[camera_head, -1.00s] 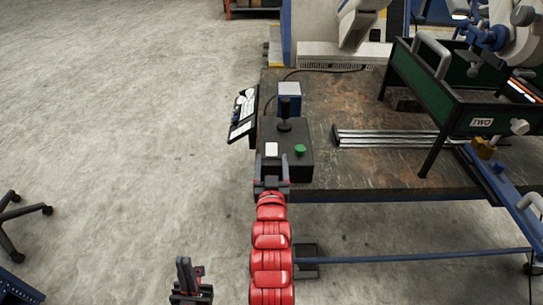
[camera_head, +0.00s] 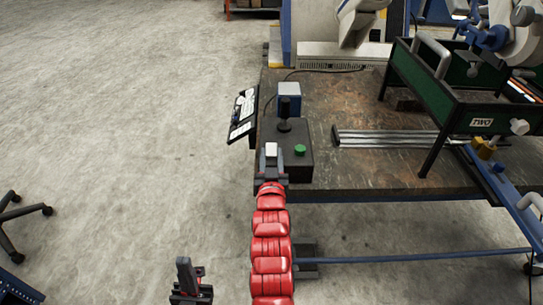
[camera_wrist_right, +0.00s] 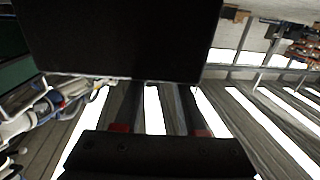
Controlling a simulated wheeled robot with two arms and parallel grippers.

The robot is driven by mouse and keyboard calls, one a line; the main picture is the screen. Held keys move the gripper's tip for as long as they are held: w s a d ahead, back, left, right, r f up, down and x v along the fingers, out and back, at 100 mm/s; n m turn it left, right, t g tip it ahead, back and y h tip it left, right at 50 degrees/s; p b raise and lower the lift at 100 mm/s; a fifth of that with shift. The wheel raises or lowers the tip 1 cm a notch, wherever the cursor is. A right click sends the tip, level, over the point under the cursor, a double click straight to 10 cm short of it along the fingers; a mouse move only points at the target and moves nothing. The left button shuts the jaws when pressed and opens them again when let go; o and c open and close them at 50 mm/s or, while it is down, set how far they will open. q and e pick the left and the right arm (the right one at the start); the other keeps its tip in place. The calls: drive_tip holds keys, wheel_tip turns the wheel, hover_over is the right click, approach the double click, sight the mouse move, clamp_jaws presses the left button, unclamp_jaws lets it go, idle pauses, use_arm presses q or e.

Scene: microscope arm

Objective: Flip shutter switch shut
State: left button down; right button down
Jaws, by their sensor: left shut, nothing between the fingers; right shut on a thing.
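A black control box (camera_head: 301,133) sits at the left front corner of the workbench. A small white switch (camera_head: 271,150) is on its top, left of a green button (camera_head: 300,150) and in front of a black joystick (camera_head: 285,112). My right gripper (camera_head: 271,156), on the red arm, has its fingers on either side of the white switch and is shut on it. In the right wrist view a dark box face (camera_wrist_right: 120,40) fills the top and hides the fingertips; the switch is not visible there. My left gripper (camera_head: 184,264) is shut and empty, low in the head view over the floor.
The workbench (camera_head: 350,175) holds a blue-grey box (camera_head: 289,93), metal rails (camera_head: 385,138) and a green-panelled frame (camera_head: 450,105). A tilted dark panel (camera_head: 243,113) stands at its left edge. Floor to the left is open, with part of a chair (camera_head: 20,215).

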drive_tip(key=shift+w+r+g+p, duration=0.15)
drive_tip(key=shift+r+g+p, duration=0.8)
drive_tip(key=shift+p, duration=0.85)
drive_tip(key=shift+w+f+g+p, duration=0.1)
drive_tip(key=shift+g+p, duration=0.5)
drive_tip(key=shift+g, duration=0.25)
drive_tip(key=shift+f+g, duration=0.2)
drive_tip(key=shift+g, duration=0.2)
drive_tip(key=shift+f, duration=0.1)
drive_tip(key=shift+c, duration=2.4)
unclamp_jaws()
